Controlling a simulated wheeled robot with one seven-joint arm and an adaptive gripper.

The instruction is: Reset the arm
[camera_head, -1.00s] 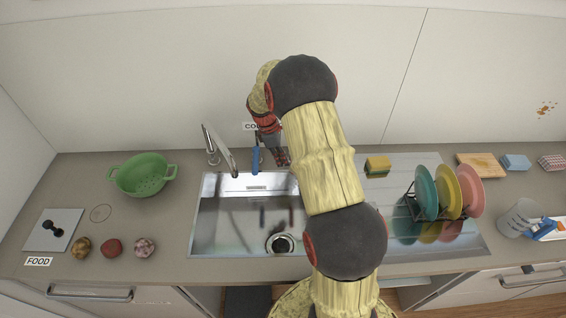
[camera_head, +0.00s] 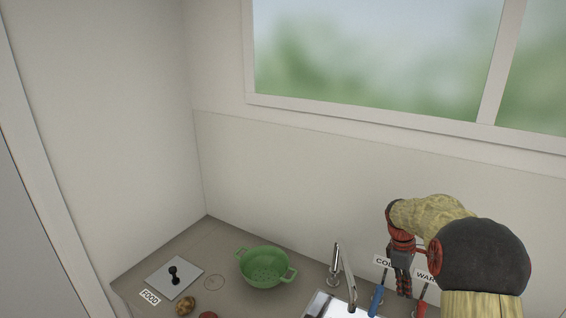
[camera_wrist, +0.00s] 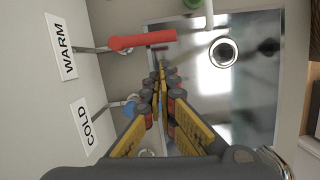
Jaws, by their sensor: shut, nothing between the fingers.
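My gripper (camera_head: 403,288) hangs shut and empty, fingers pointing down, in front of the wall behind the sink. In the head view it is between the blue COLD handle (camera_head: 376,301) and the red WARM handle (camera_head: 421,309). I cannot tell whether the fingers touch either handle. My upper arm is cut off at the head view's lower right.
The sink (camera_wrist: 258,90) with its round drain (camera_wrist: 223,52) lies below my gripper. The tap (camera_head: 343,274) stands left of the handles. A green colander (camera_head: 264,267), a grey plate with a black knob (camera_head: 173,274) and a brown food item (camera_head: 186,306) are on the left counter.

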